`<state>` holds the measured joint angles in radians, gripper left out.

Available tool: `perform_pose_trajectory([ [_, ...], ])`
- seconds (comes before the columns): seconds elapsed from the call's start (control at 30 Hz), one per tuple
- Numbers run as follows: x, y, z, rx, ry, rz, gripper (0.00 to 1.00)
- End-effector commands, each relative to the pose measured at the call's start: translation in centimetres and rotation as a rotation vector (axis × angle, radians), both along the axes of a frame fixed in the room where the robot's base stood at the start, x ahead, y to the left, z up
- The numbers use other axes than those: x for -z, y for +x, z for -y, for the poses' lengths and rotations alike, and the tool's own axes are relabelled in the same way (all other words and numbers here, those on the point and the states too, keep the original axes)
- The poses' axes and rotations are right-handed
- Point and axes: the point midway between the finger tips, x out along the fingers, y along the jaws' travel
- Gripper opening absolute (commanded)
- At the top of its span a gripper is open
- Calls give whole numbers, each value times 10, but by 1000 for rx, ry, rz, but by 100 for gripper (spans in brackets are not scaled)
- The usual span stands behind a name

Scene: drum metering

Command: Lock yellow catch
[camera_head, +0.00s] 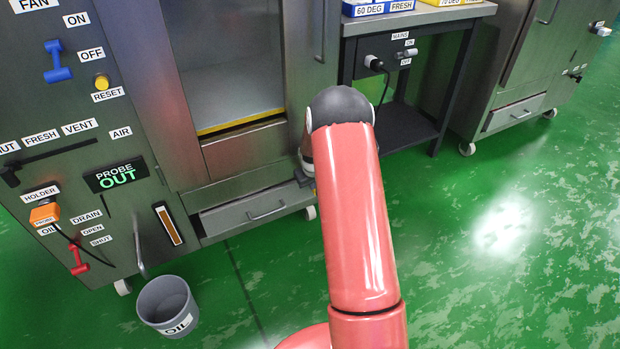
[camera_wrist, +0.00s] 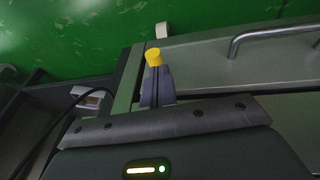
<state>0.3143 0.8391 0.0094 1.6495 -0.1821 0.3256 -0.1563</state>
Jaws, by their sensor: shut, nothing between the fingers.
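The yellow catch (camera_wrist: 153,57) shows in the wrist view as a small yellow knob, upper centre. My gripper (camera_wrist: 156,72) is shut and empty, its dark fingers pointing at the knob and overlapping its lower edge in the picture. I cannot tell whether they touch it. The rest of the catch is hidden behind the fingers.
A steel drawer (camera_head: 258,212) with a bar handle (camera_wrist: 268,35) lies beside the fingers. A dark bench (camera_head: 407,127) with a plug and cable stands close on the right. A grey oil bucket (camera_head: 165,299) stands at the left. Green floor is clear at the right.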

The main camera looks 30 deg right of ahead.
Motion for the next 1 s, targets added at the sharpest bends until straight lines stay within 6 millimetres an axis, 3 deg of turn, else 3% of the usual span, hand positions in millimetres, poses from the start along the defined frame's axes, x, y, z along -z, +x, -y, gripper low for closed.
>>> perform_pose_trajectory([
  [0.43, 5, 0, 3, 0, 0, 1, 0],
  [0.63, 19, 1, 11, 2, 1, 1, 0],
  [1.0, 18, 0, 11, -2, 4, -3, 0],
])
